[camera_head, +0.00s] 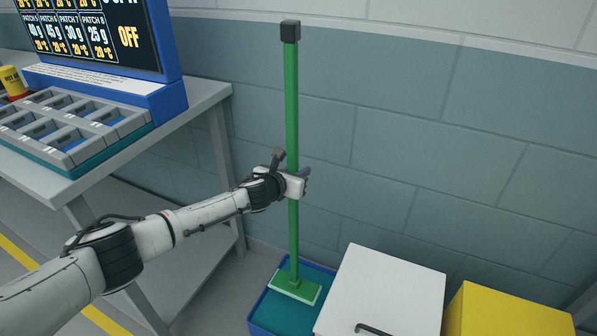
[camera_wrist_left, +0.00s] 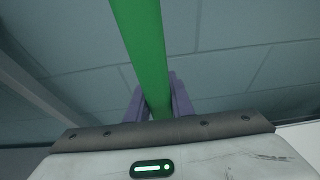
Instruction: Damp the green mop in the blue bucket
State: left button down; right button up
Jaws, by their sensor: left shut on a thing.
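The green mop (camera_head: 292,110) stands nearly upright, with a black cap at its top end. Its flat green head with a pale edge (camera_head: 294,288) is inside the outline of the blue bucket (camera_head: 258,301), over its teal inside. I cannot tell how deep the head is. My left gripper (camera_head: 297,184) is shut on the mop's handle at about mid-height. In the left wrist view the green handle (camera_wrist_left: 144,55) runs between the purple fingers of my left gripper (camera_wrist_left: 158,100). My right gripper is not in view.
A white box (camera_head: 385,290) with a dark handle stands right beside the bucket and hides part of it. A yellow box (camera_head: 505,312) is further right. A grey table (camera_head: 190,112) with a compartment tray (camera_head: 70,125) and a screen (camera_head: 85,35) is at left. A block wall is behind.

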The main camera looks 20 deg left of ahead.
pick_arm(q)
jog(key=shift+d+r, duration=0.1)
jog(key=shift+r, duration=0.15)
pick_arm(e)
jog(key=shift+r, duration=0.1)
